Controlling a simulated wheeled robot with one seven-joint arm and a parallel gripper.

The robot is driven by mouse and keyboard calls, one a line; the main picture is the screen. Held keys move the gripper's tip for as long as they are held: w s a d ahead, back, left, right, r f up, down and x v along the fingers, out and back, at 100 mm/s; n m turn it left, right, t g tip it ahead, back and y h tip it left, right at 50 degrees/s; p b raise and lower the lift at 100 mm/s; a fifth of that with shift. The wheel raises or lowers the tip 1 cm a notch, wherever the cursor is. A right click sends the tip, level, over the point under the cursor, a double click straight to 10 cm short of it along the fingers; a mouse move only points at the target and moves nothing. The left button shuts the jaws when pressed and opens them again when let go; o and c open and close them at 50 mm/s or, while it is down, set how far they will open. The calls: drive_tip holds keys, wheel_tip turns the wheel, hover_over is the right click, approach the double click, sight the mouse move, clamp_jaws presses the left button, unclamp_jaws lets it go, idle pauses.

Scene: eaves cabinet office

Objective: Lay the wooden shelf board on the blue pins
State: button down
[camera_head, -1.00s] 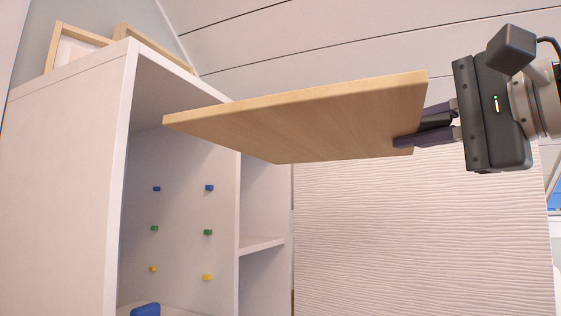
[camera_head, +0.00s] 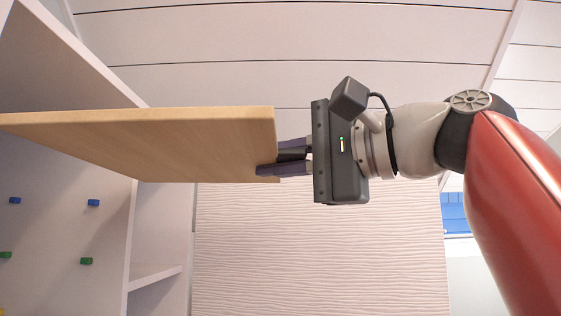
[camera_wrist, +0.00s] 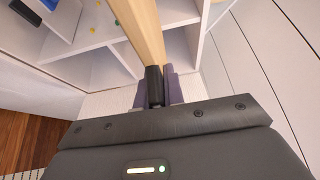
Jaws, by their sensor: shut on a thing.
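The wooden shelf board (camera_head: 150,145) is held out level in the head view, its left part in front of the white cabinet's open bay. My gripper (camera_head: 280,162) is shut on the board's right end. In the wrist view the board (camera_wrist: 145,30) runs away from my gripper (camera_wrist: 156,88) towards the cabinet. Two blue pins, one further left (camera_head: 15,200) and one to its right (camera_head: 93,203), stick out of the cabinet wall below the board. The board is apart from them.
Green pins (camera_head: 86,261) sit below the blue ones, with a yellow pin (camera_head: 2,312) at the picture's edge. The cabinet (camera_head: 115,240) has an upright divider and a small shelf (camera_head: 155,276) beside the bay. A ribbed panel (camera_head: 320,250) stands to the right. A blue object (camera_wrist: 28,10) shows in the wrist view.

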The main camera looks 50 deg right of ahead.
sight(148, 165)
drive_tip(key=shift+w+a+f+b, duration=0.1)
drive_tip(key=shift+w+a+b, duration=0.3)
drive_tip(key=shift+w+a, duration=1.5)
drive_tip(key=shift+w+a+f+b, duration=0.1)
drive_tip(key=shift+w+a+b, duration=0.25)
drive_tip(key=shift+w+a, duration=1.55)
drive_tip(key=shift+w+a+f+b, duration=0.1)
drive_tip(key=shift+w+a+b, duration=0.6)
drive_tip(key=shift+w, duration=2.15)
drive_tip(key=w+a+f, duration=0.2)
drive_tip(key=w+a, duration=0.6)
drive_tip(key=w, duration=0.2)
drive_tip(key=shift+w+a, duration=0.15)
drive_tip(key=shift+w, duration=0.2)
drive_tip(key=c, duration=1.5)
unclamp_jaws()
drive_tip(key=shift+o, duration=0.3)
drive_tip(key=shift+f, duration=0.15)
